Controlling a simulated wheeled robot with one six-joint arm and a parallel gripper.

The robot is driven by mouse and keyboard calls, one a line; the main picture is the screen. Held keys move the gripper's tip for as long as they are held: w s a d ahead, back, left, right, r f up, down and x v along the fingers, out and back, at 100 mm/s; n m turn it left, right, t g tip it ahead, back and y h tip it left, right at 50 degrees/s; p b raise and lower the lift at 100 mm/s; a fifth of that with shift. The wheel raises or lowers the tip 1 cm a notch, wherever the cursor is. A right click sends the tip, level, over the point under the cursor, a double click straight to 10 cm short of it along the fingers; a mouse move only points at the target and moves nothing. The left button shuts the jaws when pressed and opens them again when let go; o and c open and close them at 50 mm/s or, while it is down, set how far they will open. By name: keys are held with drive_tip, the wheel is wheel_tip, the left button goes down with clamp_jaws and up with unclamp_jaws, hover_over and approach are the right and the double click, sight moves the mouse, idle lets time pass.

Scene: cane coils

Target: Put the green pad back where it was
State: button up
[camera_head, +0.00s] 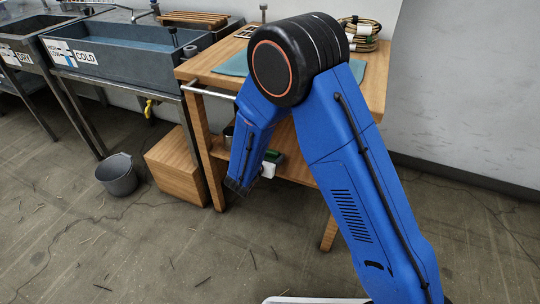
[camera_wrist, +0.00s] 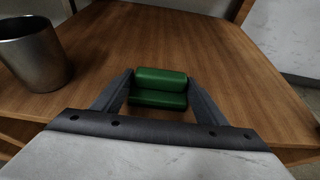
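The green pad (camera_wrist: 159,79) shows in the wrist view as two rounded green bands, one above the other, over the wooden shelf. My gripper (camera_wrist: 160,76) has one finger at each side of it, and the pad fills the gap with no clear space at either end. Whether the fingers press on it, and whether it rests on the shelf or is just above it, I cannot tell. In the head view a bit of green (camera_head: 273,157) shows at the lower shelf, beside the white end of my arm. My arm hides most of that area.
A metal cup (camera_wrist: 33,54) stands at the left of the shelf in the wrist view; the wood beyond and right of the pad is clear. The head view shows the workbench (camera_head: 205,66), a wooden box (camera_head: 176,168), a grey bucket (camera_head: 118,177) and sinks at left.

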drive_tip(key=o, duration=0.4)
drive_tip(key=shift+c, duration=0.2)
drive_tip(key=shift+r, duration=0.1)
drive_tip(key=v, duration=1.2)
